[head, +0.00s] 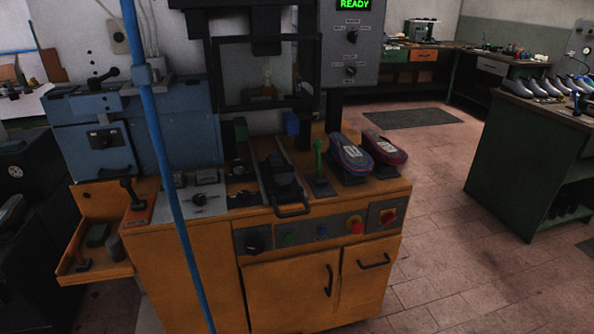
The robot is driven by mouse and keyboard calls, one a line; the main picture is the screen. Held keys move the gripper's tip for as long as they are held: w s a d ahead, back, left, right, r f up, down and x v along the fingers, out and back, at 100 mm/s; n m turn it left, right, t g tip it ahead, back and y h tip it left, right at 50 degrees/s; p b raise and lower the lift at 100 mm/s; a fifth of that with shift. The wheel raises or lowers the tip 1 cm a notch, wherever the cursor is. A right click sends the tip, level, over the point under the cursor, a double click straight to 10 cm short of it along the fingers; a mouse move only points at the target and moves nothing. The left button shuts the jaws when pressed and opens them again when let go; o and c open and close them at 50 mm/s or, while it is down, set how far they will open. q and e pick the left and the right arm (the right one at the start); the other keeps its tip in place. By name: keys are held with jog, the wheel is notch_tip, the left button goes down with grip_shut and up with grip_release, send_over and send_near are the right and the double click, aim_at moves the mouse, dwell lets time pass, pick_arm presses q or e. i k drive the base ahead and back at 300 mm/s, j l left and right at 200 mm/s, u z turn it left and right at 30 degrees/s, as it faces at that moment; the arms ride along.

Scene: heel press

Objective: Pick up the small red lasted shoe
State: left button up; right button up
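Two lasted shoes stand side by side at the right end of the orange press bench in the head view. The right one (385,149) shows a dark red side, a bluish top face and a pale label. The left one (351,157) is blue and purple with a pale label, and partly overlaps its neighbour. Both seem raised on dark supports; which is smaller is hard to tell. Neither of my grippers is in view.
The orange bench (190,262) carries a green-handled tool (319,160) left of the shoes and a black press frame (265,105). A blue pole (161,160) crosses the left foreground. A green bench (530,150) with several shoes stands right. Tiled floor (450,220) between is clear.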

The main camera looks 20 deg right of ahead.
aim_at(380, 147)
jog(key=i+l+u, duration=0.15)
jog(key=l, duration=0.4)
jog(key=i+l+u, duration=0.15)
jog(key=l, duration=0.4)
jog(key=i+l+u, duration=0.15)
jog(key=l, duration=0.4)
jog(key=l+u, duration=0.15)
jog(key=l, duration=0.45)
jog(key=i, duration=0.05)
